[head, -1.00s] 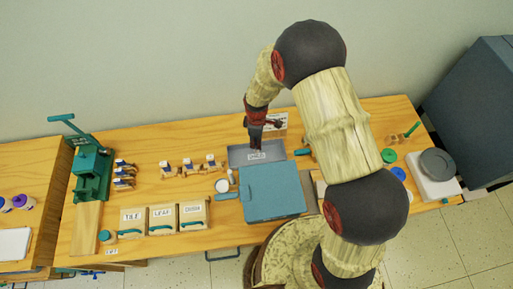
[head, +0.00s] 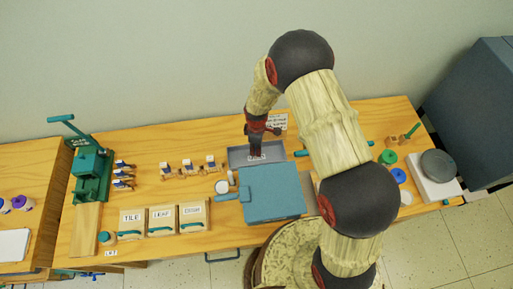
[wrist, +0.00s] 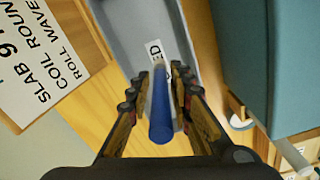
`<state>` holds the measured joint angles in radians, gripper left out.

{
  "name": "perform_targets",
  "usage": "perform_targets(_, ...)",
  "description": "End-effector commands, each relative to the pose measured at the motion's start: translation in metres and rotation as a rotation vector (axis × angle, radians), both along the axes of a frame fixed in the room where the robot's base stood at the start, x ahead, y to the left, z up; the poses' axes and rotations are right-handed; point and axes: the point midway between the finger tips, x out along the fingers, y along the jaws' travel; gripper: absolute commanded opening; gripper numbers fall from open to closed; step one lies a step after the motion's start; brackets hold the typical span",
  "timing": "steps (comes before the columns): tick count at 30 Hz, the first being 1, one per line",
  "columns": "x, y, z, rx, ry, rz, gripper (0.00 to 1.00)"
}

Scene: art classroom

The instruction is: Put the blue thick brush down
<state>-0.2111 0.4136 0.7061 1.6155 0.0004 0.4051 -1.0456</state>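The blue thick brush (wrist: 160,112) shows in the wrist view, end-on between the fingers of my gripper (wrist: 158,78). Its blue end points toward the camera and its far part runs down toward the tray. My fingers are close on both sides of it and appear to hold it; the exact contact is hard to see. Below is a grey tray (wrist: 130,30) with a white label, partly hidden by the brush. In the head view my gripper (head: 256,150) points down over this tray (head: 238,153); the brush is too small to make out there.
A blue-grey box (head: 272,190) stands just in front of the tray. A white round container (head: 222,187) is at its left. A printed sign (head: 277,122) is behind, and labelled wooden boxes (head: 162,219) are at the front left.

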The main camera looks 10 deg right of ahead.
Motion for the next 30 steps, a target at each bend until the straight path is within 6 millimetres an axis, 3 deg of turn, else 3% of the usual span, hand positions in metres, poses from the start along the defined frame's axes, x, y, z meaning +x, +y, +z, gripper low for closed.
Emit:
perform_targets(14,0.0,0.0,0.005,0.0,0.0,0.0,0.3)
perform_targets(17,0.001,0.0,0.016,0.0,-0.002,0.0,0.3)
perform_targets(30,0.0,0.0,0.101,0.0,-0.002,0.0,0.3)
